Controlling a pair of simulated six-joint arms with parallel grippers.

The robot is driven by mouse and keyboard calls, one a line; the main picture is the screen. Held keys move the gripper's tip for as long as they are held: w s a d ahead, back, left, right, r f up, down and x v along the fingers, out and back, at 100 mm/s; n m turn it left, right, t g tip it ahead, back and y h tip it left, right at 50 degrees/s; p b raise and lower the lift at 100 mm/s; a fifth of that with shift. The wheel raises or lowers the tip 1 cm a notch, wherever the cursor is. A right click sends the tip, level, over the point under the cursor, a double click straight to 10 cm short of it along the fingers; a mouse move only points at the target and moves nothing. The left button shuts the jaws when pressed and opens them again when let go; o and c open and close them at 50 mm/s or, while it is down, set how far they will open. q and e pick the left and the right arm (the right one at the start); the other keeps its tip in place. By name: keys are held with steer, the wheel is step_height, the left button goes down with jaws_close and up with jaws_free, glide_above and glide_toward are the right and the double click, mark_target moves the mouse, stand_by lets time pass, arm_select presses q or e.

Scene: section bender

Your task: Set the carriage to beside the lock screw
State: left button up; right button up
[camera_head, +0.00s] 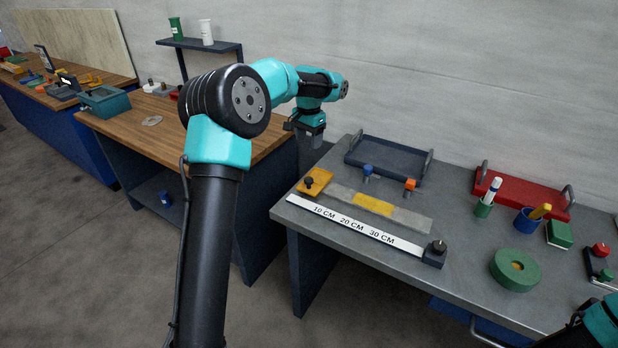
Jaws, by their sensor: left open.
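A white scale (354,224) marked 10 CM, 20 CM and 30 CM lies along the front of the grey bench. Behind it runs a grey bar (408,218) with a yellow stretch (373,204). A dark block with a black knob (435,254), likely the lock screw, sits at the right end past 30 CM. My left gripper (312,141) is open above the bench's left edge, behind the yellow block, apart from it.
A blue-grey tray (385,163) stands behind the bar, with blue (368,170) and orange (409,185) knobs between. A red tray (522,190), blue cup (527,222) and green disc (515,269) stand to the right. Part of my right arm shows at the lower right.

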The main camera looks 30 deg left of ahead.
mark_target(309, 179)
arm_select(q)
step_height(309, 179, down, 16)
steer(key=shift+r, duration=0.2)
stand_by(0.4)
jaws_close()
stand_by(0.5)
